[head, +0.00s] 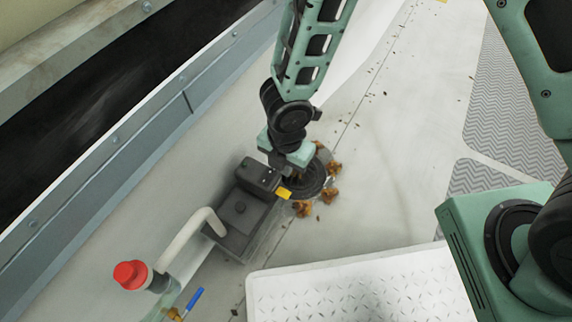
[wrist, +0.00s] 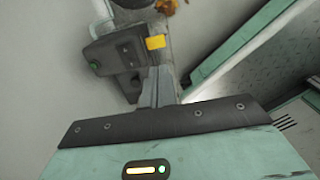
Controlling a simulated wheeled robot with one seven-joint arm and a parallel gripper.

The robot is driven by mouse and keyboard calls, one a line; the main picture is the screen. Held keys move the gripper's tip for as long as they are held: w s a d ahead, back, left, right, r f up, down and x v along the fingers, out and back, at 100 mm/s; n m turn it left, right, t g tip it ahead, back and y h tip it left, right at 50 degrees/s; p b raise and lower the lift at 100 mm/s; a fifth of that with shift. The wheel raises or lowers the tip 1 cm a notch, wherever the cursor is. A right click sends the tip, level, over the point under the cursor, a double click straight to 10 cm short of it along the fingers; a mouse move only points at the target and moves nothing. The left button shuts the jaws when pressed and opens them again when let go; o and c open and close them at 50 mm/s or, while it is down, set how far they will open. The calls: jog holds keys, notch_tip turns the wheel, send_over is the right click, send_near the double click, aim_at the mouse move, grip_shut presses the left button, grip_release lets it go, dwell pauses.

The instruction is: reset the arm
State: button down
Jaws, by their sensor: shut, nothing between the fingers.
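My arm reaches down from the top of the head view, and my gripper (head: 287,158) is low over a dark grey box unit (head: 240,212) and a round black part (head: 310,182). The fingertips are hard to make out in the head view. In the wrist view my gripper (wrist: 158,75) shows its grey fingers together, with nothing between them. The dark unit (wrist: 118,52), with a yellow tab (wrist: 155,42) and a green light, lies just beyond the fingers. I cannot tell whether they touch it.
Brown dry leaves (head: 303,208) lie around the round part. A pale bent pipe (head: 190,235) and a red cap (head: 130,274) stand at the lower left, with a blue-handled item (head: 194,299) beside them. A grey ledge (head: 150,125) runs along the left. Open pale roof lies right of the arm.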

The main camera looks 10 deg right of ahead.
dwell(0.4)
jog(key=s+d+r+m+p, duration=0.1)
jog(key=d+r+m, duration=0.1)
jog(key=r+m, duration=0.45)
jog(key=d+r+m+p, duration=0.1)
jog(key=d+r+m, duration=0.2)
jog(key=r, duration=0.7)
jog(key=s+d+r+m+p, duration=0.2)
jog(key=s+d+r+m, duration=0.2)
jog(key=s+r+m, duration=0.8)
notch_tip(320, 180, up, 39)
jog(key=w+p, duration=0.1)
jog(key=p, duration=3.7)
jog(key=shift+w+d+n+y, duration=0.15)
jog(key=shift+w+n+y, duration=0.15)
jog(key=shift+n, duration=0.05)
